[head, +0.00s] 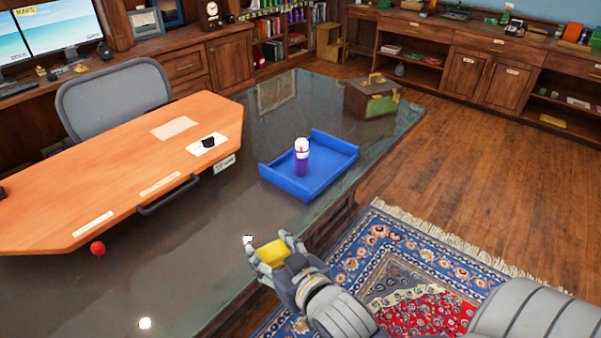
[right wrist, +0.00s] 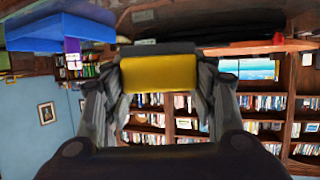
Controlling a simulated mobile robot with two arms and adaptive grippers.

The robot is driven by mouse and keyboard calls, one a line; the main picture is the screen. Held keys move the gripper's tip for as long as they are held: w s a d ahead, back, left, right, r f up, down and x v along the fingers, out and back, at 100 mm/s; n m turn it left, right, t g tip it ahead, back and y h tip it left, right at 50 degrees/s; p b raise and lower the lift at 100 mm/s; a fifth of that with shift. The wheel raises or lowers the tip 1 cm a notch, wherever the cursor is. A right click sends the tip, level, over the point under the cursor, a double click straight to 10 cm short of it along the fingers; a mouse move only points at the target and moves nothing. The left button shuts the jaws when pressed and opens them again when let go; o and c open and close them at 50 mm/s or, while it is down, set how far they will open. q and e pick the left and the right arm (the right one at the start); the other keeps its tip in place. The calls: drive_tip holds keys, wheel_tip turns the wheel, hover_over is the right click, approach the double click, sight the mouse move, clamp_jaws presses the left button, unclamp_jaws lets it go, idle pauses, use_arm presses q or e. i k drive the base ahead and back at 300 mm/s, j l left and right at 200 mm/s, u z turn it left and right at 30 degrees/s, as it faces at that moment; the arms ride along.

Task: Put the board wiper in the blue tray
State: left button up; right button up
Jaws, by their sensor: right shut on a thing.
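The board wiper (head: 271,251) is a yellow block held between the fingers of my right gripper (head: 270,246), in front of the blue tray and near the desk's right edge. In the right wrist view the yellow wiper (right wrist: 158,74) sits between both fingers, with a dark strip along its upper side. The blue tray (head: 286,184) lies on the dark desktop, apart from the gripper and farther back. It also shows at the upper left of the right wrist view (right wrist: 50,28). My left gripper is not in view.
A purple bottle with a white cap (head: 302,160) stands in the tray; tray floor to its right is bare. A green-brown case (head: 372,97) sits behind. An orange raised board (head: 120,172) and a red ball (head: 97,248) are at left. A patterned rug (head: 400,275) lies beside the desk.

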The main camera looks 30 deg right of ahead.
sight(321, 159)
drive_tip(key=i+l+u, duration=0.15)
drive_tip(key=l, duration=0.6)
drive_tip(key=i+l+u, duration=0.1)
drive_tip(key=l, duration=0.65)
drive_tip(key=i+l+u, duration=0.15)
drive_tip(key=l, duration=0.65)
drive_tip(key=i+l+u, duration=0.15)
drive_tip(key=l, duration=0.6)
